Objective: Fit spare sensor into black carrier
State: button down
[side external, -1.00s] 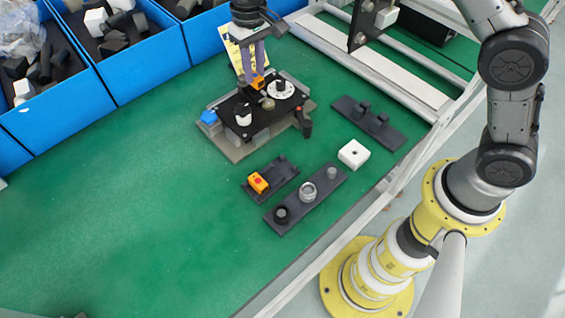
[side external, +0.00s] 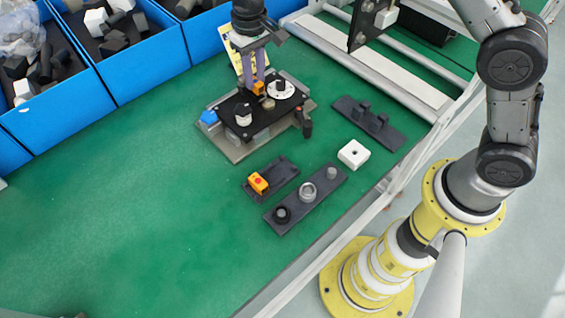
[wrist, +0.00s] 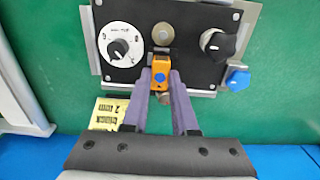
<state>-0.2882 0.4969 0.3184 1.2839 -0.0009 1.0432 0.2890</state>
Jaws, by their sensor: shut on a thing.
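My gripper (side external: 259,82) is shut on a small orange sensor (side external: 258,89) over the back edge of the black plate (side external: 243,128). In the wrist view, the orange sensor (wrist: 160,76) sits between the purple-grey fingertips (wrist: 161,82), at the edge of the black plate (wrist: 185,14), just below a round brass-coloured knob (wrist: 162,34). I cannot tell whether it is seated or still held slightly above. A second orange sensor (side external: 258,183) with a red spot lies on a small dark tray (side external: 284,172) in front of the plate.
The plate carries a white dial (side external: 281,90) and a black-and-white knob (side external: 243,114); a blue knob (side external: 208,117) is at its left. A dark tray with rings (side external: 325,182), a white block (side external: 353,154) and another dark tray (side external: 368,122) stand nearby. The green table's left is clear.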

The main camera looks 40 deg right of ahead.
aim_at(255, 81)
jog(key=shift+f, duration=0.25)
dwell(0.3)
jog(key=shift+f, duration=0.25)
jog(key=shift+f, duration=0.35)
dwell(0.9)
jog(key=c, duration=0.6)
grip_release()
notch_tip(255, 81, up, 14)
jog(key=shift+f, duration=0.1)
